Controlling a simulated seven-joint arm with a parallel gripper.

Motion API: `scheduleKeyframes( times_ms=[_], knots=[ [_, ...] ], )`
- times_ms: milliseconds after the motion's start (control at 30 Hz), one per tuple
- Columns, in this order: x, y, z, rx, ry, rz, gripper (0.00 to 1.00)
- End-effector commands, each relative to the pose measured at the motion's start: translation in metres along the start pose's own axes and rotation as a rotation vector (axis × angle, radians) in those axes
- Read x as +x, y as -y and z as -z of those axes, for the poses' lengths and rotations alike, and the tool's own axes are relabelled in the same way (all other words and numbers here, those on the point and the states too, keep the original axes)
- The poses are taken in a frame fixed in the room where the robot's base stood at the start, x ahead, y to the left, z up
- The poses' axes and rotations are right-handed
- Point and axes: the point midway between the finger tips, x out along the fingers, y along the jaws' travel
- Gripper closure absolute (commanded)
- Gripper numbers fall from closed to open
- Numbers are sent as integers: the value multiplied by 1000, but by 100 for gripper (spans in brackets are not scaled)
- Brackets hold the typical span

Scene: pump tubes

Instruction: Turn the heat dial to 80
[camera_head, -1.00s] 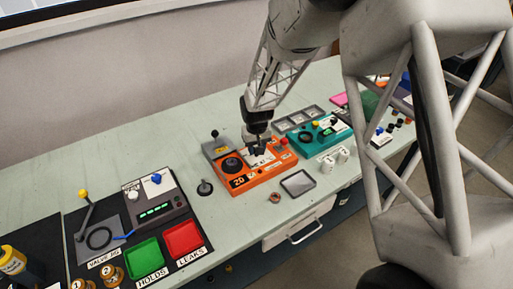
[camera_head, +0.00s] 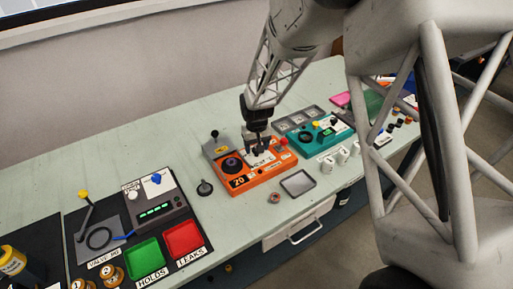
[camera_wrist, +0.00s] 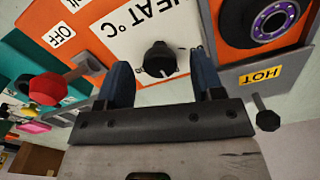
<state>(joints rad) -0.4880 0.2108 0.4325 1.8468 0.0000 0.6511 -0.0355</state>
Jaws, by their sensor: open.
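The heat dial is a black knob (camera_wrist: 159,60) on a white plate (camera_wrist: 140,30) marked "HEAT °C", on top of the orange unit (camera_head: 245,184). A pale pointer mark shows on the knob; the number it points to is not readable. My gripper (camera_wrist: 164,80) is open, with one blue finger on each side of the knob in the wrist view. I cannot tell whether either finger touches it. In the head view my gripper (camera_head: 259,148) is over the orange unit and hides most of the dial.
A red knob (camera_wrist: 46,89) by an OFF label and a plate marked HOT (camera_wrist: 262,77) flank the dial. The teal unit (camera_head: 313,139) stands close to the right. A grey tray (camera_head: 298,182) lies in front.

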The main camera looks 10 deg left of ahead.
Motion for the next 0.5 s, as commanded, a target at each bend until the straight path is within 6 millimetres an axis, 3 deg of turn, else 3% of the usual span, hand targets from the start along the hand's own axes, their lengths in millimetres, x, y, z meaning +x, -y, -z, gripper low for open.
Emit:
scheduleKeyframes(
  times_ms=[500],
  knots=[
    [-60, 0, 0, 0, 0, 0, 39]
  ],
)
